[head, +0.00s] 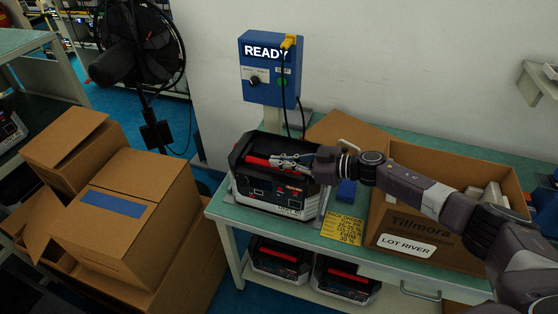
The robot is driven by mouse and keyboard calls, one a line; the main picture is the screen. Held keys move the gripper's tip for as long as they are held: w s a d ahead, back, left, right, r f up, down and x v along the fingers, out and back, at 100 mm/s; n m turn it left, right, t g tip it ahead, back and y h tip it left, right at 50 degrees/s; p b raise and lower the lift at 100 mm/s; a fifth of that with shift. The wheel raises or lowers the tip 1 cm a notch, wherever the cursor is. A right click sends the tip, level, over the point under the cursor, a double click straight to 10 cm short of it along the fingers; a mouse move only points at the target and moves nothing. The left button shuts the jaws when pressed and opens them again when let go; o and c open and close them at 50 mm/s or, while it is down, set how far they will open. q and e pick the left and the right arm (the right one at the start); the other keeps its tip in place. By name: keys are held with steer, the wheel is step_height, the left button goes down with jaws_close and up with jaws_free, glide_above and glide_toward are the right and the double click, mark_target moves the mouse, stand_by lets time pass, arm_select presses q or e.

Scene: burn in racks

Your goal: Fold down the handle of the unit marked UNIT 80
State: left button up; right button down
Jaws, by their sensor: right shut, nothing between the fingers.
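A black and white unit (266,199) with a red handle (257,161) stands on the left end of the green-topped table. The lettering on its lower front is too small to read surely. The red handle lies across its top, and I cannot tell whether it is fully down. My right gripper (280,161) is shut and empty at the right part of the handle, just over the unit's top. I cannot tell whether it touches the handle. My left gripper is not in view.
A blue READY box (262,89) with a cable stands behind the unit. A yellow sheet (342,229) and an open LOT RIVER carton (388,216) are to the right. Two similar units (280,262) sit on the shelf below. Cartons (122,225) and a fan (139,45) are left.

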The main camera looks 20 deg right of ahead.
stand_by(0.4)
steer(key=shift+r+p, duration=0.55)
steer(key=shift+p, duration=0.1)
steer(key=r+p, duration=0.3)
steer(key=shift+s+a, duration=0.1)
steer(key=shift+s, duration=0.2)
steer(key=b+v, duration=0.3)
steer(key=v, duration=0.6)
steer(key=shift+s, duration=0.4)
steer(key=shift+d, duration=0.3)
